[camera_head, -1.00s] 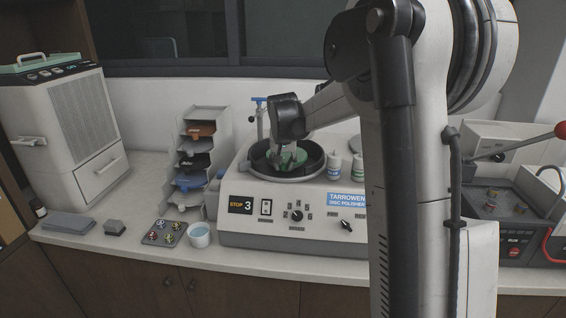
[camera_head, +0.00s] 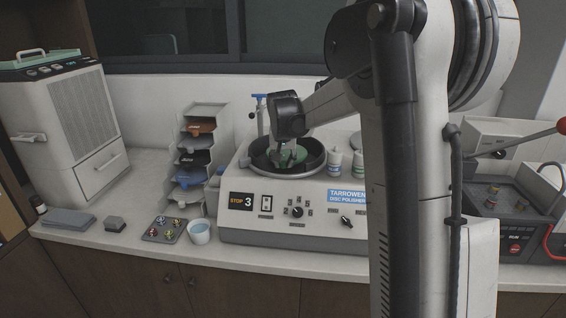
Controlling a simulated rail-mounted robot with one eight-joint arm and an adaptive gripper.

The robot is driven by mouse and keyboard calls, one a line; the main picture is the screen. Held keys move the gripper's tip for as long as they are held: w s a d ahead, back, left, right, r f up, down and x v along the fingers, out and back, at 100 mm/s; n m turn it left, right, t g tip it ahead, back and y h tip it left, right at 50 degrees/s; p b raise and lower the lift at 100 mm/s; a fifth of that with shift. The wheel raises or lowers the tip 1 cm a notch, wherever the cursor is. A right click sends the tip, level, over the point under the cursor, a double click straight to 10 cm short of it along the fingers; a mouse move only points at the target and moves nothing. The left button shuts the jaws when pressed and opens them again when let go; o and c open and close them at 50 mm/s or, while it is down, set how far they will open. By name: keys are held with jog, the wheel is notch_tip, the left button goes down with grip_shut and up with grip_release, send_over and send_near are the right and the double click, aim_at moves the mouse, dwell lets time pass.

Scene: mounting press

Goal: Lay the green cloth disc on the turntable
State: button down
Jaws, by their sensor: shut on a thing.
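The green cloth disc (camera_head: 299,155) is inside the round dark bowl (camera_head: 322,165) of the disc polisher, at the middle of the view. My gripper (camera_head: 287,158) reaches down into the bowl from above and is shut on the disc. The turntable is hidden under the disc and my gripper. I cannot tell whether the disc lies flat on it or is held just above.
The polisher (camera_head: 280,230) stands on the pale counter, with small white bottles (camera_head: 334,160) right of the bowl. To its left are a rack of trays (camera_head: 200,150), a cup (camera_head: 199,232) and a sample tray (camera_head: 164,229). My arm hides the polisher's right end.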

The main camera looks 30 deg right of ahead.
jog(key=c, duration=1.4)
grip_release()
jog(key=shift+c, duration=0.2)
jog(key=v, duration=1.2)
jog(key=shift+a, duration=0.1)
jog(key=s+a+r+n+t, duration=0.1)
jog(key=s+a, duration=0.6)
jog(key=s, duration=0.2)
jog(key=s+a+f+n, duration=0.1)
jog(key=s+a+f, duration=0.2)
jog(key=s, duration=0.5)
jog(key=s+a+f+n+t+y+b, duration=0.1)
jog(key=s+a+f+n, duration=0.1)
jog(key=s+a+f, duration=0.2)
jog(key=s+a+f+n+t+y+b, duration=0.1)
jog(key=s+a+f, duration=0.3)
jog(key=s, duration=0.7)
jog(key=shift+s+a+n, duration=0.2)
jog(key=shift+s+n, duration=0.1)
jog(key=shift+s, duration=0.05)
